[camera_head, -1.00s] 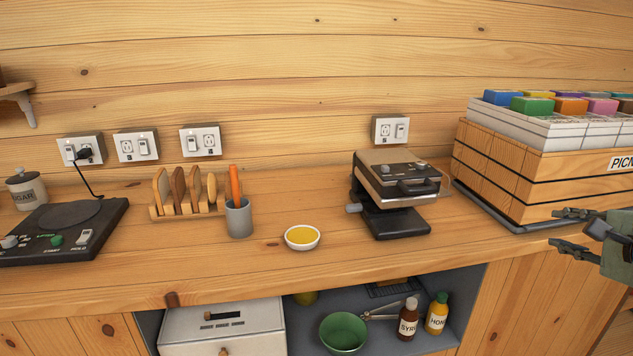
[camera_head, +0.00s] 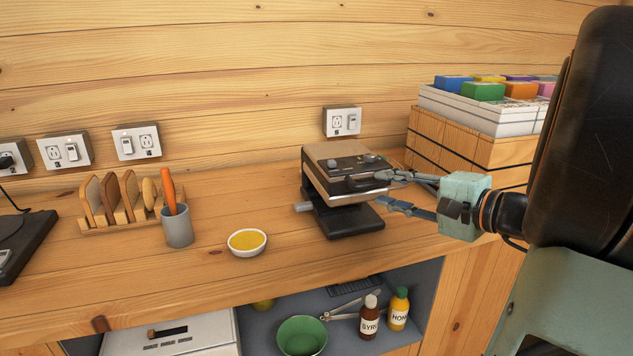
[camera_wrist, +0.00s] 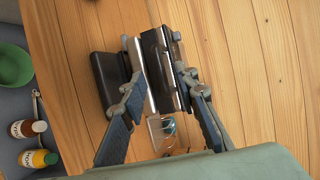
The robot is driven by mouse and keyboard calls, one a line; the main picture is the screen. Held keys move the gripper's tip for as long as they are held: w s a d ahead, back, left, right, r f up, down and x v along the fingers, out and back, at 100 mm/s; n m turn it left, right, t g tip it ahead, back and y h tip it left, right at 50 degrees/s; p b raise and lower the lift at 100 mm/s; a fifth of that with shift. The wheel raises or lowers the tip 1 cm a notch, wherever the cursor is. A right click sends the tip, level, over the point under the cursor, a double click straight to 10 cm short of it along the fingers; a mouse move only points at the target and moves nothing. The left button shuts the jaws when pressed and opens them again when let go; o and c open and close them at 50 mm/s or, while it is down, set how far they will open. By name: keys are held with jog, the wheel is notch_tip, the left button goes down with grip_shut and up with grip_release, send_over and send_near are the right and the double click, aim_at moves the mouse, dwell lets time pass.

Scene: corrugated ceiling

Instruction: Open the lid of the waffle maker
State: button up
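The waffle maker (camera_head: 345,190) stands on the wooden counter, its brown and black lid closed, with a handle (camera_head: 366,181) on the front. It also shows in the wrist view (camera_wrist: 160,65), between and beyond my fingers. My gripper (camera_head: 390,190) is at the right front of the waffle maker, with its fingers spread, one near lid height and one lower. In the wrist view my gripper (camera_wrist: 160,88) is open around the lid's front part. Whether a finger touches the handle I cannot tell.
A bowl of yellow batter (camera_head: 247,242), a grey cup (camera_head: 177,228) and a toast rack (camera_head: 120,221) stand to the left. A wooden crate (camera_head: 455,150) stands close behind my gripper on the right. A shelf below holds a green bowl (camera_head: 302,337) and bottles.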

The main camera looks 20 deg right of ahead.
aim_at(373, 186)
jog(key=x, duration=0.5)
jog(key=shift+w, duration=0.1)
grip_shut()
dwell(0.3)
